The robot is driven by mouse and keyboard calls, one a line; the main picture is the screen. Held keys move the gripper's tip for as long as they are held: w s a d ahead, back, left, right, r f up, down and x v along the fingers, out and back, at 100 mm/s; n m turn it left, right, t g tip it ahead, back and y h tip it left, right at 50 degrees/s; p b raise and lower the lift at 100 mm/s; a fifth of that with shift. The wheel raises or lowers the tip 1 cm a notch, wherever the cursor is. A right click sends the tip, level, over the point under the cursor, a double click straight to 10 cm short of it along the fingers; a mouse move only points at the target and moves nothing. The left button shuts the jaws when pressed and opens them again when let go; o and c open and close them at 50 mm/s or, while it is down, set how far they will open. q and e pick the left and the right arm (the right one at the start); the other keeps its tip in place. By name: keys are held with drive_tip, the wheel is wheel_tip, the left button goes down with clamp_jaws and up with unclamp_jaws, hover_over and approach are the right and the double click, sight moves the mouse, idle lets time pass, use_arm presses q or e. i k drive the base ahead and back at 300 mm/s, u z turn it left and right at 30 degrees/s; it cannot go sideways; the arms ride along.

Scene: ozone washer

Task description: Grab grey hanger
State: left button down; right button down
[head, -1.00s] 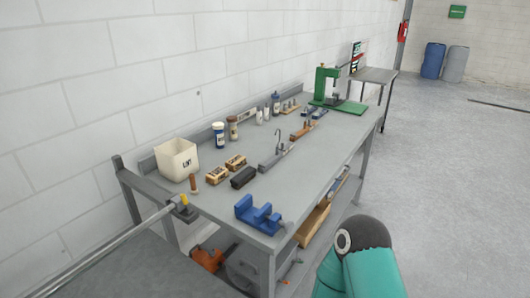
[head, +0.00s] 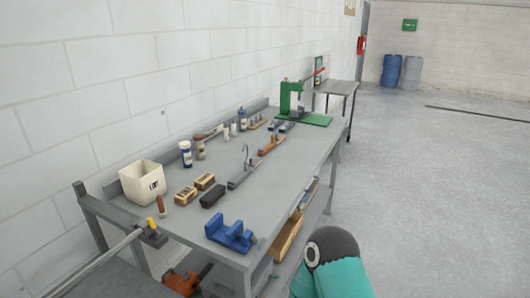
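A long grey piece with a thin upright hook (head: 243,171) lies on the grey workbench (head: 262,205), near the middle of its top. It may be the grey hanger, but it is too small to be sure. A teal and black part of my own arm shows at the bottom, right of the bench. Neither of my grippers is in view.
A blue vise (head: 230,236) sits at the bench's near corner. A white bin (head: 142,184), wooden brushes (head: 205,181), a black block (head: 212,196) and bottles (head: 186,154) stand on the bench. A green press (head: 293,100) is at its far end. Floor on the right is clear.

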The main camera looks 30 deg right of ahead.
sight(233, 184)
drive_tip(key=z, duration=0.05)
drive_tip(key=k, duration=0.5)
drive_tip(key=u, duration=0.85)
drive_tip(key=i, duration=0.15)
drive_tip(key=z, duration=3)
drive_tip(key=i, duration=3.65)
drive_tip(key=u, duration=0.05)
